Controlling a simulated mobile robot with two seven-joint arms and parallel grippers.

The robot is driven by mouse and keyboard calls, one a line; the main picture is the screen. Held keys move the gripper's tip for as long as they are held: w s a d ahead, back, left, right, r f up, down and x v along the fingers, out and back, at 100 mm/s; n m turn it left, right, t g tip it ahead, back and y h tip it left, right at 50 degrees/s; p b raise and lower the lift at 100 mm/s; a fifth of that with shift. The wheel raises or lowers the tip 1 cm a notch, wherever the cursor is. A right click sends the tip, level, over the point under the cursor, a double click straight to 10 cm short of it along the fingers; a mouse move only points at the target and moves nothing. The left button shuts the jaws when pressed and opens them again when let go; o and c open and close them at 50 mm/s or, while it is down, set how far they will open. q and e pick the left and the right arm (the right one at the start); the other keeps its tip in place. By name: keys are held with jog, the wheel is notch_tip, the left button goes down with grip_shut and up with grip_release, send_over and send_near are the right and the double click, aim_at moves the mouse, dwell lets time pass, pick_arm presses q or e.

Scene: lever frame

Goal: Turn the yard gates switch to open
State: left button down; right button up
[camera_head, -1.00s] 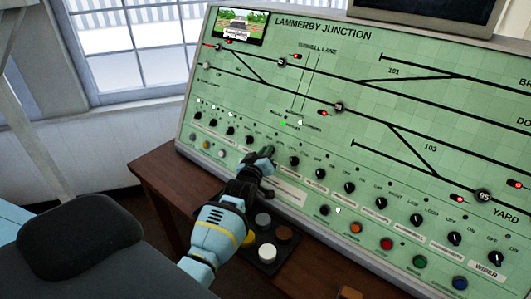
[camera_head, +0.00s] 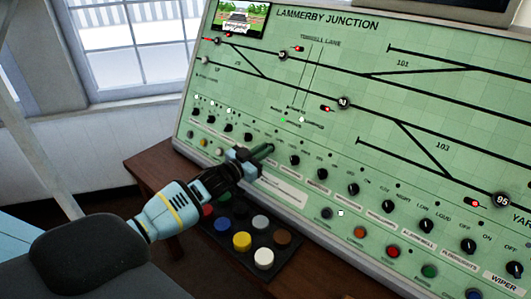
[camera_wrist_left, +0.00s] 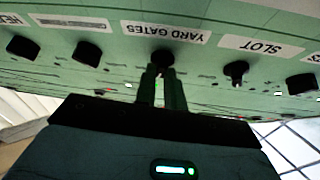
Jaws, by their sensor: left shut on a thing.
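The yard gates switch (camera_wrist_left: 162,60) is a black rotary knob under an upside-down YARD GATES label (camera_wrist_left: 165,33) in the left wrist view. My left gripper (camera_wrist_left: 162,80) is shut on this knob, with its two fingers close together at the panel face. In the head view my left gripper (camera_head: 260,153) reaches the lower row of knobs and hides the switch. Which way the knob points is covered by the fingers. My right gripper is in neither current view.
The green sloping Lammerby Junction panel (camera_head: 310,80) carries rows of similar knobs close on both sides, including the SLOT knob (camera_wrist_left: 236,70). Several coloured caps sit on a dark tray (camera_head: 285,262) below the gripper.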

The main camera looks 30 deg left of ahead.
pick_arm(q)
jog(key=m+h, duration=0.1)
jog(key=m, duration=0.1)
jog(key=m+g+h+b, duration=0.1)
jog(key=m+h, duration=0.1)
jog(key=m, duration=0.1)
jog(key=shift+a+g, duration=0.15)
jog(key=shift+g, duration=0.15)
jog(key=shift+m+g+h, duration=0.3)
jog(key=shift+m+h, duration=0.1)
jog(key=shift+m, duration=0.6)
pick_arm(e)
jog(key=shift+s+f, duration=0.3)
jog(key=shift+f, duration=0.45)
pick_arm(q)
jog(key=shift+r, duration=0.1)
pick_arm(e)
jog(key=shift+s+f, duration=0.15)
jog(key=shift+s, duration=0.2)
pick_arm(q)
jog(key=c, duration=1.5)
grip_release()
